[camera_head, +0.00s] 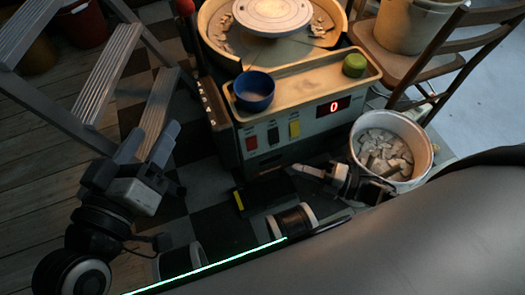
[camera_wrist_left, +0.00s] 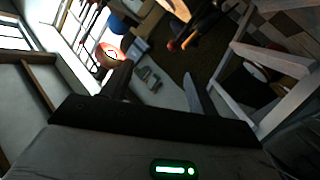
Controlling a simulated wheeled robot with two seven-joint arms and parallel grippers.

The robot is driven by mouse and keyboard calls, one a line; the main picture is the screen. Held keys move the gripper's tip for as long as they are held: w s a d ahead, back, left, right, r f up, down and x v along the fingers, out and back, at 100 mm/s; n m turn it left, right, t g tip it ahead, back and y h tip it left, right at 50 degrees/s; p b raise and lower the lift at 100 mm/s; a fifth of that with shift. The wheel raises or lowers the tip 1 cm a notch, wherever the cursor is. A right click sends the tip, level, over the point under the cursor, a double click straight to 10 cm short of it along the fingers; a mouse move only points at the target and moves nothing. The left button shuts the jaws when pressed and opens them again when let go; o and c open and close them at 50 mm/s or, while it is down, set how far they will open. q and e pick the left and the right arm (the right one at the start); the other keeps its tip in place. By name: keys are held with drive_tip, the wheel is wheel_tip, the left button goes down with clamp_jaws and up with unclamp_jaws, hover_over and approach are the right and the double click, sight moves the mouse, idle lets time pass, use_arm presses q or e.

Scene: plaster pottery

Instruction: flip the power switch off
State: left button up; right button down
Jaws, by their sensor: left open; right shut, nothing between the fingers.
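The pottery wheel's front panel (camera_head: 325,124) faces me below the tray and carries a red switch-like part (camera_head: 251,143), a dark one (camera_head: 273,135) and a yellow one (camera_head: 294,128). Which is the power switch, and its position, is too small to tell. A red display (camera_head: 333,106) on the panel is lit and reads 0. My left gripper (camera_head: 151,141) is open and empty, left of the panel and well apart from it; its two spread fingers also show in the left wrist view (camera_wrist_left: 155,84). My right gripper (camera_head: 308,171) is shut and empty, below the panel.
A tan tray (camera_head: 300,88) above the panel holds a blue bowl (camera_head: 254,91) and a green round container (camera_head: 354,65). A white bucket of shards (camera_head: 417,134) stands right of the panel. A grey stepladder (camera_head: 108,75) stands behind my left gripper. A wooden chair (camera_head: 437,67) is at upper right.

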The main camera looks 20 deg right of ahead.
drive_tip(key=shift+a, duration=0.1)
drive_tip(key=b, duration=0.2)
approach(248, 143)
drive_tip(key=a, duration=0.4)
drive_tip(key=shift+w+a+f+b, duration=0.15)
drive_tip(key=shift+w+b, duration=0.5)
drive_tip(key=shift+w, duration=1.35)
use_arm(q)
drive_tip(key=r+t, duration=0.1)
drive_tip(key=w+r+m, duration=0.1)
drive_tip(key=r+t+h, duration=0.1)
drive_tip(key=shift+w+a+r+m+t, duration=0.2)
drive_tip(key=shift+w+r+m+t, duration=0.1)
drive_tip(key=shift+w, duration=0.1)
